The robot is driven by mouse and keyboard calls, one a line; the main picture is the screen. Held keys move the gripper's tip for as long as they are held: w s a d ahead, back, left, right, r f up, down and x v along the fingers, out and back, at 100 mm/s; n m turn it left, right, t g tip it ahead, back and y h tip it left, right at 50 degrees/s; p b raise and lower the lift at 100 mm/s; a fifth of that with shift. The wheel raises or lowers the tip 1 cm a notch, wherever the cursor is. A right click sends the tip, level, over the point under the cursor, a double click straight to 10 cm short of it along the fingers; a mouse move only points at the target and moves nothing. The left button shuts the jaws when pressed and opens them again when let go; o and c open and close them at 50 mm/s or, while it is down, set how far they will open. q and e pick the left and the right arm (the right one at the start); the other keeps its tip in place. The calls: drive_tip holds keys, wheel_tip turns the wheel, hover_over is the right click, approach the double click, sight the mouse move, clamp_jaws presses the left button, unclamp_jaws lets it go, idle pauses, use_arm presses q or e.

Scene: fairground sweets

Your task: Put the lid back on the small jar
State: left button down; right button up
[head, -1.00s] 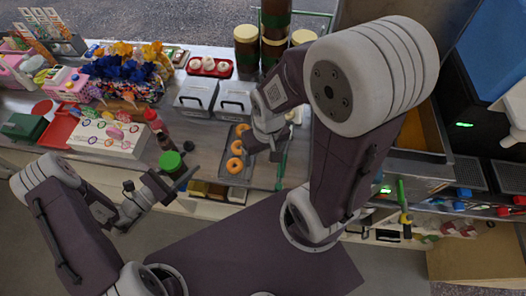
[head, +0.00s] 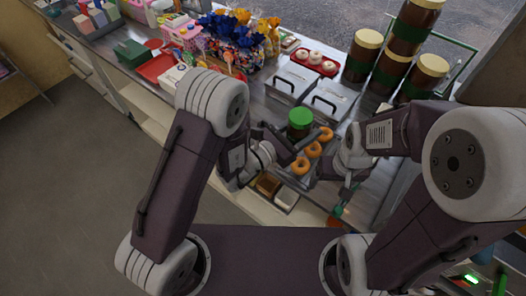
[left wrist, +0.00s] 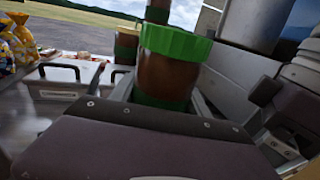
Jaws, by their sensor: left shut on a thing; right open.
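The small jar (head: 299,131) is brown with a green band and stands upright at the tip of my left gripper (head: 292,145). My left gripper is shut on it; the fingers are mostly hidden. The green lid (head: 300,116) sits on top of the jar. In the left wrist view the jar (left wrist: 165,78) is close up, with the ribbed lid (left wrist: 175,41) over its mouth; I cannot tell whether it is screwed tight. My right gripper (head: 332,172) is open and empty, to the right of the jar beyond the doughnuts.
Orange doughnuts (head: 313,149) lie in a row beside the jar. Two grey lidded boxes (head: 328,101) stand behind it. A red tray (head: 315,64) holds pale round sweets. Large brown jars (head: 362,55) with cream lids stand at the back right. Wrapped sweets (head: 232,40) crowd the back left.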

use_arm(q)
drive_tip(key=shift+w, duration=0.15)
drive_tip(key=shift+w+a+f, duration=0.1)
drive_tip(key=shift+a+f, duration=0.05)
drive_tip(key=shift+a, duration=0.05)
drive_tip(key=w+a+f, duration=0.2)
drive_tip(key=a, duration=0.1)
drive_tip(key=w+a+f, duration=0.2)
drive_tip(key=a, duration=0.1)
drive_tip(key=w+a+f, duration=0.2)
drive_tip(key=a, duration=0.1)
drive_tip(key=shift+a+f, duration=0.3)
drive_tip(key=shift+f, duration=0.05)
drive_tip(key=shift+f, duration=2)
drive_tip(key=shift+s, duration=0.1)
